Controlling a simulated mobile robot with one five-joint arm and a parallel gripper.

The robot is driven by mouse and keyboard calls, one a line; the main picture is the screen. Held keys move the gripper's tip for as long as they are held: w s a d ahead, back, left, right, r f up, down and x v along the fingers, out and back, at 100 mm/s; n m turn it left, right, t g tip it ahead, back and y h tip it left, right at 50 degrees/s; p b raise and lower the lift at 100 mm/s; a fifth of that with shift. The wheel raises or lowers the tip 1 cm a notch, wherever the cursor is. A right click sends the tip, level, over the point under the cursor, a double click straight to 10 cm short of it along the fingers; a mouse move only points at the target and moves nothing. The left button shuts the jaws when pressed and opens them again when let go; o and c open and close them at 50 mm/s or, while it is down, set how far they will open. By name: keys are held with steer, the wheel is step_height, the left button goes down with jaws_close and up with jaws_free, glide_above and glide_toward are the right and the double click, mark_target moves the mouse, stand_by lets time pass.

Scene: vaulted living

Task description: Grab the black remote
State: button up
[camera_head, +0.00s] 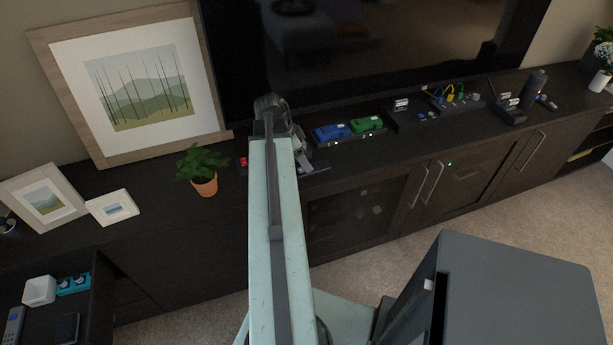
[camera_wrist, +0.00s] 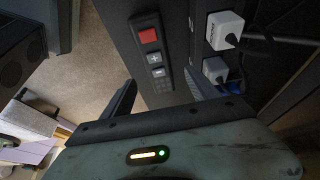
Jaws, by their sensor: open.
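The black remote (camera_wrist: 152,52) shows in the wrist view, with a red square button and a plus and a minus key. It lies on the dark cabinet top (camera_wrist: 120,20). In the head view only its red button end (camera_head: 243,162) shows left of my arm; the rest is hidden behind the arm. My gripper (camera_wrist: 160,92) is open and empty. In the wrist view its two fingers stand apart, with the remote's lower end between and beyond them. I cannot tell whether they touch it.
White plugs (camera_wrist: 224,30) with cables sit close right of the remote. A potted plant (camera_head: 204,184) stands left of it in the head view. The television (camera_head: 370,50) rises behind. Blue (camera_head: 332,132) and green (camera_head: 367,124) items sit to the right. Bare cabinet top lies around the plant.

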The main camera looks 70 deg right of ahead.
steer(key=b+x, duration=0.3)
steer(key=a+b+x, duration=0.1)
steer(key=b+x, duration=0.1)
steer(key=shift+w+f, duration=0.25)
steer(key=shift+s+d+f, duration=0.1)
steer(key=shift+s+d, duration=0.05)
steer(key=shift+r, duration=0.2)
jaws_close()
step_height(320, 180, up, 10)
steer(key=p, duration=1)
steer(key=shift+r, duration=0.15)
